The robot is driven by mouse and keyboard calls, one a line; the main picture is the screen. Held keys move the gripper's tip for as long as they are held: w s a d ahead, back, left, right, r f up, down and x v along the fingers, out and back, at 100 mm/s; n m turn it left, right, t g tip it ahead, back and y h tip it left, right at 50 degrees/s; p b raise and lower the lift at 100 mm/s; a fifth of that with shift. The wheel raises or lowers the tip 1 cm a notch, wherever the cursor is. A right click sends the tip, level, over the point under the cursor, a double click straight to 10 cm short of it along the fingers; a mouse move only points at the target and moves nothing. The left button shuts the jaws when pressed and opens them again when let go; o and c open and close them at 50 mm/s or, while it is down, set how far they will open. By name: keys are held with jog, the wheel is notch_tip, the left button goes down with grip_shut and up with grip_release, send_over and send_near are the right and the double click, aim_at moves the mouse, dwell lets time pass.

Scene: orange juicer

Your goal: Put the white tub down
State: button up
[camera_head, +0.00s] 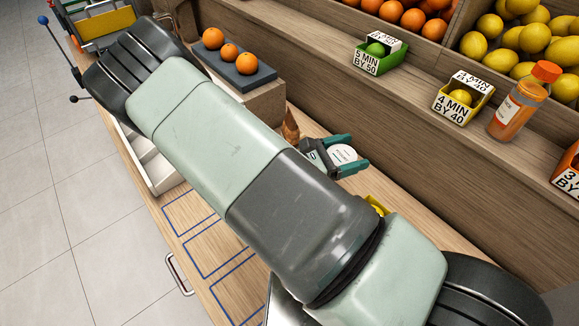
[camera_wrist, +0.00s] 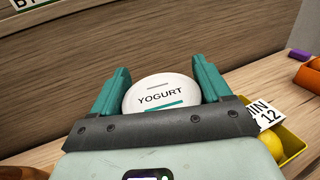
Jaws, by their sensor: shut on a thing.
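The white tub (camera_wrist: 160,95) has a round lid that reads YOGURT, and it sits between the two teal fingers of my gripper (camera_wrist: 160,88) in the wrist view. In the head view the white tub (camera_head: 342,154) shows between the fingers of my gripper (camera_head: 345,155), over the wooden counter by the shelf's front board. My gripper is shut on the tub. The tub's lower part is hidden, so I cannot tell whether it touches the counter.
A yellow box (camera_wrist: 289,146) with a lemon stands right of my gripper. A dark slab (camera_head: 238,75) with three oranges is at the upper left. Blue outlined rectangles (camera_head: 190,215) mark bare counter. An orange-capped bottle (camera_head: 520,105) stands on the shelf.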

aim_at(345, 152)
jog(key=r, duration=0.5)
jog(key=shift+w+a+r, duration=0.15)
jog(key=shift+a+r, duration=0.15)
jog(key=w+a+n+t+y, duration=0.2)
jog(key=a+n+t+y, duration=0.4)
jog(key=a, duration=0.7)
jog(key=w+a+n+t+y, duration=0.1)
jog(key=a+n+t+y, duration=0.5)
jog(key=a, duration=0.7)
jog(key=f+g, duration=0.1)
jog(key=f, duration=0.6)
jog(key=f+m+g+y, duration=0.1)
jog(key=f, duration=0.7)
jog(key=shift+w+f, duration=0.1)
jog(key=shift+w, duration=0.1)
jog(key=shift+f, duration=0.15)
jog(key=o, duration=1.1)
